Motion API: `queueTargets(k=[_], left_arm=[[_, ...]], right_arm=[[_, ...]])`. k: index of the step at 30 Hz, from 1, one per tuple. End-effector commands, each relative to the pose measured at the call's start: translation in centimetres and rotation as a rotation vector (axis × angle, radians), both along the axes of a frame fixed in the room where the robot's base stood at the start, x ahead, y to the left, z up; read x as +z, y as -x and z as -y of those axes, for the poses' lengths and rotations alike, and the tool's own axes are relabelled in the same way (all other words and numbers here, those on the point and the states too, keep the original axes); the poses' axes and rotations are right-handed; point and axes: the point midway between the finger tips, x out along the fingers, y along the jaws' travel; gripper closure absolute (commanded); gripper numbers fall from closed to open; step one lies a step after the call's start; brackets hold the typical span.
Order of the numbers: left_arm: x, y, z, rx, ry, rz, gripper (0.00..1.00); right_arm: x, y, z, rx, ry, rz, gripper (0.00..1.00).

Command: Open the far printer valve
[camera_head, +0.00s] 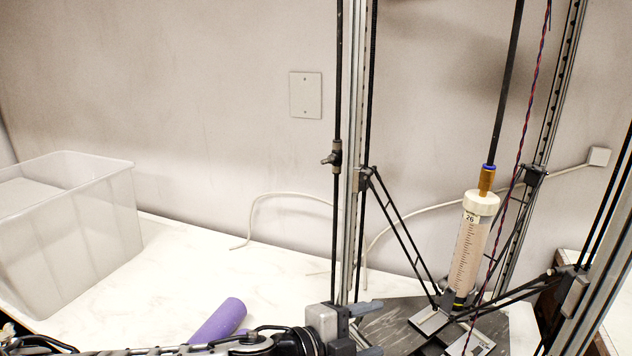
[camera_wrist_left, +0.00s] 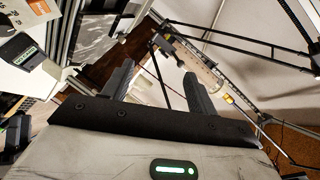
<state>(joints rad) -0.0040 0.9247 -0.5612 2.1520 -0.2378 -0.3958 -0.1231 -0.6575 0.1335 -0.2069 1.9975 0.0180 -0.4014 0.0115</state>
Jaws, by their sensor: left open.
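The far printer valve (camera_head: 334,155) is a small dark fitting with a side handle on a black vertical tube, beside the printer's metal upright in the head view. Whether it is open or closed I cannot tell. I cannot make it out in the left wrist view. My left gripper (camera_head: 372,329) is at the bottom of the head view, well below the valve and slightly right of it. It is open and empty; its two fingers (camera_wrist_left: 158,85) stand apart in the left wrist view. My right gripper is not in view.
The printer has metal uprights (camera_head: 350,220), thin black rods and a hanging syringe (camera_head: 471,245) right of my left gripper. A clear bin (camera_head: 85,240) stands at the left, and a purple cylinder (camera_head: 218,320) lies on the white table (camera_head: 190,262). The tabletop between them is clear.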

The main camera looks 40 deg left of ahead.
Motion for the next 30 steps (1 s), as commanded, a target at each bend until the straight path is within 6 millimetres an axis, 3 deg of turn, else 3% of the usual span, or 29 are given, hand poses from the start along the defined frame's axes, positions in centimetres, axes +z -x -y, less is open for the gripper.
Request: queueTargets(k=[3,7,12,15,22,30], left_arm=[[5.0,-1.4,-3.2,-0.093,-0.344,0.223,0.42],[10.1,-1.3,-7.4,-0.116,-0.694,0.405,0.42],[16.1,0.8,-13.3,-0.051,-1.077,0.547,0.42],[18.5,2.4,-16.0,0.005,-1.228,0.584,0.42],[21.1,4.4,-18.6,0.078,-1.371,0.607,0.42],[21.6,1.5,-18.2,0.078,-1.369,0.606,0.42]], right_arm=[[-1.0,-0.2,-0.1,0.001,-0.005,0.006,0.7],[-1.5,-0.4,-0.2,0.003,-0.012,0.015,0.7],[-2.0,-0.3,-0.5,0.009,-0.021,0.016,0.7],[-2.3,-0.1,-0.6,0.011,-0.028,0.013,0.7],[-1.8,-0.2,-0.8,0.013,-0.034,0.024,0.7],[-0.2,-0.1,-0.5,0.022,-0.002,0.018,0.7]])
